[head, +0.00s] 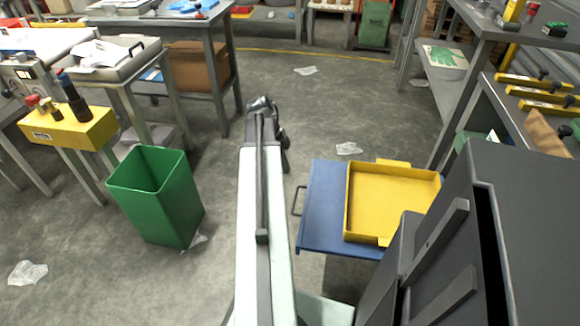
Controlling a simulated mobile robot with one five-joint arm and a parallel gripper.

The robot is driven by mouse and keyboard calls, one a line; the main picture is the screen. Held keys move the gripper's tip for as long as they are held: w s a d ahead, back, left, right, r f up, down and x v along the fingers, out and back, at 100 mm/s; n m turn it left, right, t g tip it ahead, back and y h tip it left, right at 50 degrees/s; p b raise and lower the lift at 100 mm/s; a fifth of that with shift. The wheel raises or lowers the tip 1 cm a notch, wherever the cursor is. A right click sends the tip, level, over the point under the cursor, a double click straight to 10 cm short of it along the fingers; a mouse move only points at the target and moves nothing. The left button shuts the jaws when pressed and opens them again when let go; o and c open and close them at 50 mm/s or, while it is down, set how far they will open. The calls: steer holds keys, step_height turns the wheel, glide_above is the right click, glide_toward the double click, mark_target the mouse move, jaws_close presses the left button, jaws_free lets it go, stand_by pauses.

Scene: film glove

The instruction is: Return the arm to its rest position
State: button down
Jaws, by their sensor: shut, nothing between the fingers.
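My arm (250,215) reaches straight out from the bottom middle of the head view, over the grey floor. My gripper (284,158) is at its far end, small and dark, mostly hidden behind the wrist. It is shut and I see nothing held in it. It is above open floor, between the green bin (160,200) on the left and the blue drawer or shelf (322,205) on the right, apart from both.
A yellow tray (392,170), seemingly empty, lies on the blue surface. Workbenches (130,85) stand at left; a bench with a shelf (440,100) stands at right. Clear film scraps (348,148) lie on the floor. The floor ahead of my arm is largely free.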

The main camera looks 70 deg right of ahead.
steer(key=p+v, duration=0.1)
steer(key=v, duration=0.2)
steer(key=shift+f, duration=0.1)
